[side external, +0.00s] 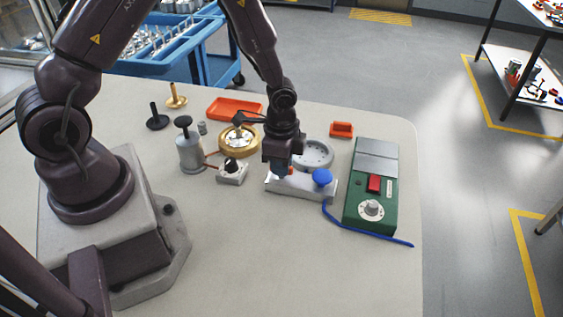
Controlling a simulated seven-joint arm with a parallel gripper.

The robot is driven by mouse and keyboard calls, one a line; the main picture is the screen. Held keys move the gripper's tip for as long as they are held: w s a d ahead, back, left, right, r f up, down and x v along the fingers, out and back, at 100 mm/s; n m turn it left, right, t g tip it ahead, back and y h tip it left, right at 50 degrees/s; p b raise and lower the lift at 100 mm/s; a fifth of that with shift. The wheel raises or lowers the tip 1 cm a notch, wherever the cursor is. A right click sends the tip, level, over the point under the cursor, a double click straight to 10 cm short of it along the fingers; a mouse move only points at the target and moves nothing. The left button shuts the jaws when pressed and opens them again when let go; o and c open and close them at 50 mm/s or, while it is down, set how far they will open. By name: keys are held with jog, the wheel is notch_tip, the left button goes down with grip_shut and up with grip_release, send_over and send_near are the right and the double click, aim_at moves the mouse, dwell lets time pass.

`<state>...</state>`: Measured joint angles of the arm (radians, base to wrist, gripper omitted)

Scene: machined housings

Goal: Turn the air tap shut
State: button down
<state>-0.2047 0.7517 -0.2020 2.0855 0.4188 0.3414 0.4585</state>
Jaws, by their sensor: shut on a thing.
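The air tap (300,190) appears to be the pale grey block lying on the bench, with a round blue knob (322,177) on its right end. A blue hose (365,233) runs from it along the bench to the right. My gripper (282,171) points down over the left part of the block, left of the blue knob. It is shut on a part of the tap there, most likely its handle. The jaws hide most of that part; only a little colour shows by the fingertips.
A green box (372,215) with a red switch and dial stands close on the right. A grey round housing (314,153) is just behind. A small white block with a black knob (232,170), a grey cylinder (190,153) and a brass gauge (238,141) are left. The front bench is clear.

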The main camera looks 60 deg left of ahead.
jog(key=shift+s, duration=0.1)
jog(key=c, duration=1.2)
grip_release()
jog(key=shift+o, duration=0.2)
notch_tip(320, 180, up, 13)
